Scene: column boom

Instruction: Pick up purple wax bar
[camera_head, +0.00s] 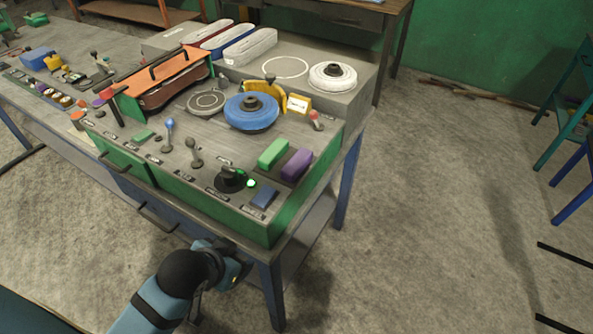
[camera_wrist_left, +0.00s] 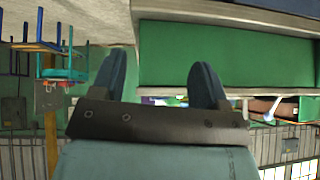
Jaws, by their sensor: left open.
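The purple wax bar (camera_head: 297,165) lies in a dark tray (camera_head: 290,179) near the right front corner of the bench machine's top. A green bar (camera_head: 272,153) lies beside it on the left. My left gripper (camera_head: 229,268) is in front of the machine and below its top, apart from the purple bar. In the left wrist view its two blue fingers (camera_wrist_left: 158,82) are spread with nothing between them. The machine's green panel (camera_wrist_left: 220,55) fills much of that view. My right gripper is not in view.
The panel carries a black knob (camera_head: 230,178), a blue block (camera_head: 263,197) and upright levers (camera_head: 194,150). A blue polishing wheel (camera_head: 251,111) stands behind them. Handles (camera_head: 158,218) project from the front.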

